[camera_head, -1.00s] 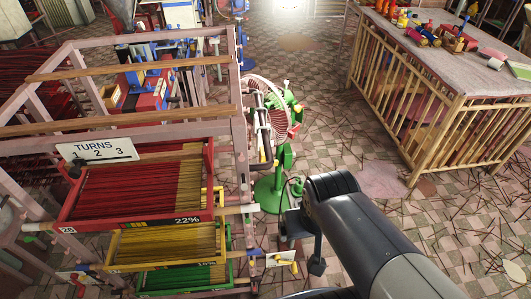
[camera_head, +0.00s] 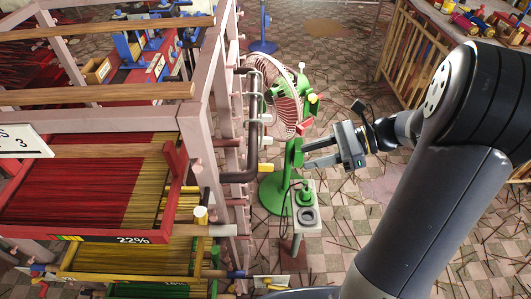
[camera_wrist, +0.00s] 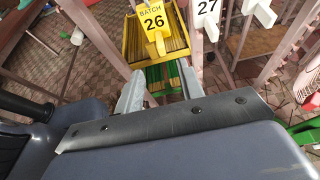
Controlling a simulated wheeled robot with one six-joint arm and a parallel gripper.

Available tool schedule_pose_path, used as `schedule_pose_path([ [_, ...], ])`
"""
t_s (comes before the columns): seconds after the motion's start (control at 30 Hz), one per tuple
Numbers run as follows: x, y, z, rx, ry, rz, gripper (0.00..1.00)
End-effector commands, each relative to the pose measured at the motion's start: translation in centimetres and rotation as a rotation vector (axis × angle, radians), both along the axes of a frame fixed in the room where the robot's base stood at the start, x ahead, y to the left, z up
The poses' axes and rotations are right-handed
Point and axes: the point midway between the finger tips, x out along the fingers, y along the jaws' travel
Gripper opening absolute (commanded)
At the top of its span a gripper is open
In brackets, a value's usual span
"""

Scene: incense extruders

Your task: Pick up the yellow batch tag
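The yellow batch tag (camera_wrist: 153,22), marked "BATCH 26" with a yellow tab below it, hangs at the top of the wrist view, in front of a yellow tray of sticks. It lies beyond my gripper's fingertips and apart from them, roughly in line with the gap. My gripper (camera_wrist: 160,88) is open and empty in the wrist view. In the head view my gripper (camera_head: 308,153) points left toward the rack, near the green fan stand. I cannot surely pick out the batch tag in the head view.
A white "27" tag (camera_wrist: 207,8) hangs right of the yellow one. The pink rack (camera_head: 212,100) with red, yellow and green stick trays fills the left. A green fan (camera_head: 285,105) stands near my gripper. A cluttered table stands at the upper right. Loose sticks litter the floor.

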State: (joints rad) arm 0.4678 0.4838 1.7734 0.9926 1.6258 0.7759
Motion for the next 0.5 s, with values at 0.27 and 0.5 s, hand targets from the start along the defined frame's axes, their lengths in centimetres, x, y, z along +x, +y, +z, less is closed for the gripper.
schedule_pose_path([
  [0.27,0.2,3.8,-1.4,0.009,0.005,0.000,0.36],
  [0.5,0.3,5.5,-2.0,0.006,0.003,-0.002,0.36],
])
